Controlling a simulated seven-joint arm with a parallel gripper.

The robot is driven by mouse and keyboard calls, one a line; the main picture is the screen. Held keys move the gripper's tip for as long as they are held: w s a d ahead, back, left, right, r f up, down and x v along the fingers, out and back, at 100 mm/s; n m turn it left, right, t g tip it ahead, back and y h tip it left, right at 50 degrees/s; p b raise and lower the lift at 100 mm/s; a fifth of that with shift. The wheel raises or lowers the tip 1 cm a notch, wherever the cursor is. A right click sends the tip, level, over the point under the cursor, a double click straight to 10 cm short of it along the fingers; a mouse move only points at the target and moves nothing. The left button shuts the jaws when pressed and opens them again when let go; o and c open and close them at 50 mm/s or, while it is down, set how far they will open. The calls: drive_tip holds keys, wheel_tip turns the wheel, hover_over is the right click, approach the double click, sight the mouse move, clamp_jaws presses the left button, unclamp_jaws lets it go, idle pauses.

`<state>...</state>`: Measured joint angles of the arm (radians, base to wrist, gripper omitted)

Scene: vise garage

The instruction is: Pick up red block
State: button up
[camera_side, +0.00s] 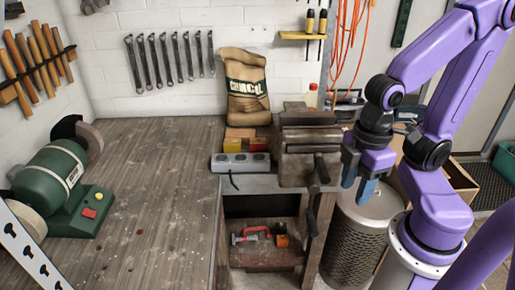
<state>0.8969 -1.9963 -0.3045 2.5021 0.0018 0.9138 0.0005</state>
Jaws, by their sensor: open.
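The lower part of the red block is partly hidden by the power strip. My gripper (357,190) is open and empty, pointing down to the right of the vise. It is well apart from the red block, with the vise between them in the picture.
A green bench grinder (60,175) is at left. The middle of the bench (160,200) is clear.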

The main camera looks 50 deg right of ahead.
drive_tip(key=o, duration=0.6)
drive_tip(key=shift+c, duration=0.2)
